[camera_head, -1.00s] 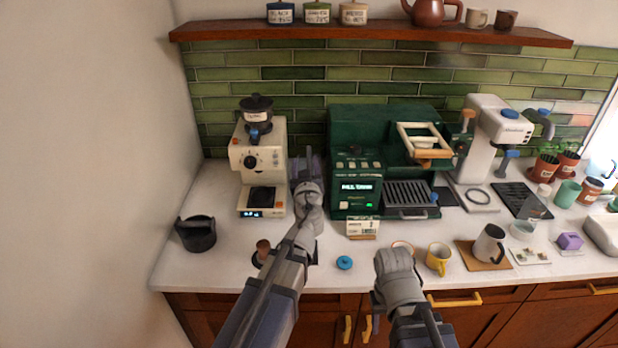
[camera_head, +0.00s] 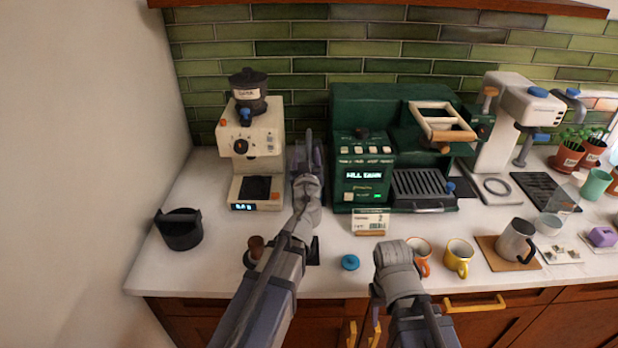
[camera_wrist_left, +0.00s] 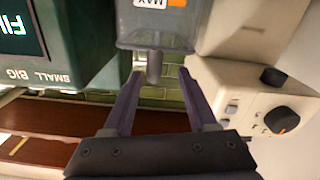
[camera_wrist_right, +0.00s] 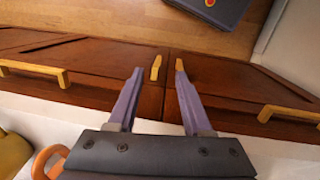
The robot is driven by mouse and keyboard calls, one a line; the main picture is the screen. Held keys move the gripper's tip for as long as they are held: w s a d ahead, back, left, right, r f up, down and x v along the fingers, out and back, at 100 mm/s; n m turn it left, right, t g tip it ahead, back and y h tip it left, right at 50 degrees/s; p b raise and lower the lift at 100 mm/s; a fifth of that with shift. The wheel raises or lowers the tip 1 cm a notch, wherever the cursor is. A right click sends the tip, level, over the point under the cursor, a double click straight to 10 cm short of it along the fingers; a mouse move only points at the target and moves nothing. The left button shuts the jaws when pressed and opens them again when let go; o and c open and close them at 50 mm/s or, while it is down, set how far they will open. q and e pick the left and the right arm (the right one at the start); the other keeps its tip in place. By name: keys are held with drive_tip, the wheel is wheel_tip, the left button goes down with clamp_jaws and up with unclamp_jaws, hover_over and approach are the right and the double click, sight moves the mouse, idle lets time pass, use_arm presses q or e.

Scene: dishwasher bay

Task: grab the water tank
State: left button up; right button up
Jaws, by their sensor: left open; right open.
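The water tank (camera_wrist_left: 155,28) is a clear grey container with an orange MAX label, at the top of the left wrist view. A small grey stub under it hangs between my left gripper's fingertips. My left gripper (camera_head: 307,150) is open between the cream grinder and the green espresso machine; its purple fingers also show in the left wrist view (camera_wrist_left: 161,75), pointing at the tank. In the head view the tank is largely hidden by my arm. My right gripper (camera_wrist_right: 159,72) is open and empty, pointing down at the counter's front, facing wooden cabinet doors.
The green espresso machine (camera_head: 362,120) stands right of my left gripper and the cream grinder (camera_head: 252,140) left, leaving a narrow gap. A price sign (camera_head: 371,220), blue lid (camera_head: 350,262), orange mug (camera_head: 420,252) and yellow mug (camera_head: 459,256) are near the front edge.

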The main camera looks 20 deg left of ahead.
sight(308, 132)
use_arm(q)
drive_tip(key=shift+x, duration=1.4)
drive_tip(key=shift+w, duration=0.4)
drive_tip(key=x, duration=0.4)
drive_tip(key=shift+w+d+r+p, duration=0.15)
drive_tip(key=shift+w+d+p, duration=0.05)
drive_tip(key=shift+w+p, duration=0.15)
drive_tip(key=shift+s, duration=0.1)
clamp_jaws()
